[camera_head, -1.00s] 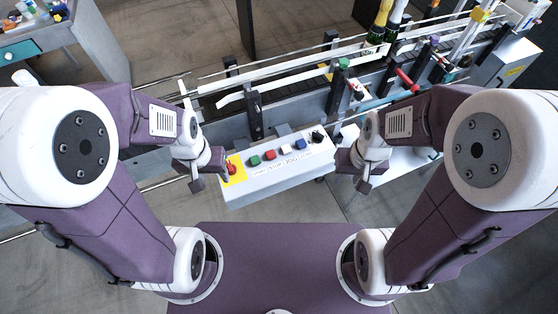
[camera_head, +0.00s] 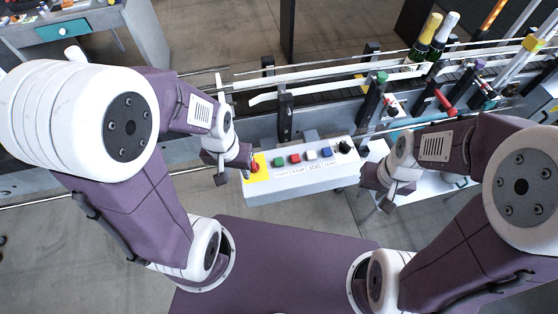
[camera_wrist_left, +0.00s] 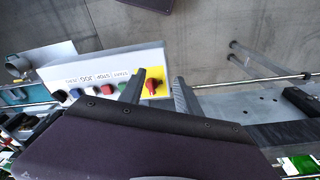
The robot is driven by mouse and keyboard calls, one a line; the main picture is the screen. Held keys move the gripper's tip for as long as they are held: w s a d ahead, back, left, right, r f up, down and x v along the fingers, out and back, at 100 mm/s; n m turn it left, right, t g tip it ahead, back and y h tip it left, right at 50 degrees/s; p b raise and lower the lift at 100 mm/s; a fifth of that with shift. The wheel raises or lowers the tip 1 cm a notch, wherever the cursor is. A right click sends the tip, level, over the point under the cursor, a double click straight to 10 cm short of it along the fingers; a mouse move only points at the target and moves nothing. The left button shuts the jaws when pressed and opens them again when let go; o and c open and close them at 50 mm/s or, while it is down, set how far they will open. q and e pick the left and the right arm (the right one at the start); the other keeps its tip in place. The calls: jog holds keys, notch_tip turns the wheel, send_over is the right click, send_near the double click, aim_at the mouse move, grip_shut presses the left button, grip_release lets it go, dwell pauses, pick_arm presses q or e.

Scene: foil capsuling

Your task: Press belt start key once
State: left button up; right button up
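The belt control panel is a pale grey box (camera_head: 300,179) with a row of keys. The green start key (camera_head: 278,162) is at the left of the row, beside a red key (camera_head: 295,159); the green key also shows in the left wrist view (camera_wrist_left: 122,87). My left gripper (camera_head: 236,172) is at the panel's left end, near the red knob on the yellow plate. In the left wrist view its two fingers (camera_wrist_left: 158,92) are apart with nothing held, the red knob showing between them. My right gripper (camera_head: 378,194) is off the panel's right end; its finger gap is unclear.
The red knob (camera_head: 254,167) stands on a yellow plate left of the green key. Floor is clear in front of the panel.

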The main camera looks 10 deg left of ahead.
pick_arm(q)
grip_shut()
dwell(1.5)
